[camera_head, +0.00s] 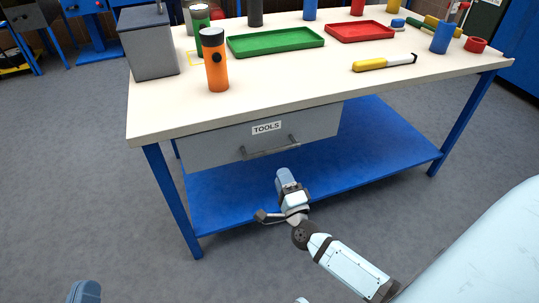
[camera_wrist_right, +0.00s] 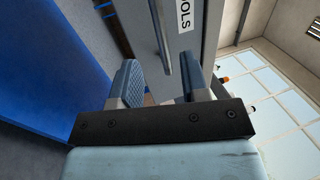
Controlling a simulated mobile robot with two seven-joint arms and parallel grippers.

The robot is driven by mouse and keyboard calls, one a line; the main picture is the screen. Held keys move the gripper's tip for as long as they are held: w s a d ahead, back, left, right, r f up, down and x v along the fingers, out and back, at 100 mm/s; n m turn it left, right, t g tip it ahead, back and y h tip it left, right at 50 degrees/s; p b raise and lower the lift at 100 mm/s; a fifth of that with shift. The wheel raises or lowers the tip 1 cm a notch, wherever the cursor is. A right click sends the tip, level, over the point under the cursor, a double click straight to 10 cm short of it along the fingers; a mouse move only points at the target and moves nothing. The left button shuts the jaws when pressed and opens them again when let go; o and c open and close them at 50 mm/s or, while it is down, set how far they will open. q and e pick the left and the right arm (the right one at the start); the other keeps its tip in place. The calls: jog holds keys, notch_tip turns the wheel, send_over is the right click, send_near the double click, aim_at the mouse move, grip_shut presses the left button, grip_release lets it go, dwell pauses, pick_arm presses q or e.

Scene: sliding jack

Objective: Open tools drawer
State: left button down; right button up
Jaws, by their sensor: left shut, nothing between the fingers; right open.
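The grey tools drawer (camera_head: 215,149) hangs under the workbench top, with a "TOOLS" label on its front, and looks shut. Its grey bar handle (camera_head: 270,149) runs across the front below the label. My right gripper (camera_head: 283,174) is open and empty, just below the handle's right part in the head view. In the right wrist view the handle (camera_wrist_right: 160,40) shows in the gap between the open fingers of my right gripper (camera_wrist_right: 162,78), with no grip on it. My left gripper (camera_head: 85,291) shows only as a blue-grey tip at the bottom left edge, shut and away from the drawer.
The workbench top (camera_head: 300,84) carries an orange flashlight (camera_head: 215,62), a grey box (camera_head: 151,45), a green tray (camera_head: 275,41), a red tray (camera_head: 360,31) and a yellow-handled tool (camera_head: 372,65). A blue lower shelf (camera_head: 370,150) lies below the drawer. The floor in front is clear.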

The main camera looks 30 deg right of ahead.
aim_at(271, 150)
pick_arm(q)
notch_tip(271, 150, down, 2)
jog(key=shift+w+f+g+b, duration=0.1)
jog(key=shift+g+b, duration=0.4)
jog(key=shift+b, duration=0.15)
pick_arm(e)
jog(key=x, duration=0.9)
jog(key=shift+w, duration=0.3)
jog(key=shift+c, duration=0.4)
grip_shut()
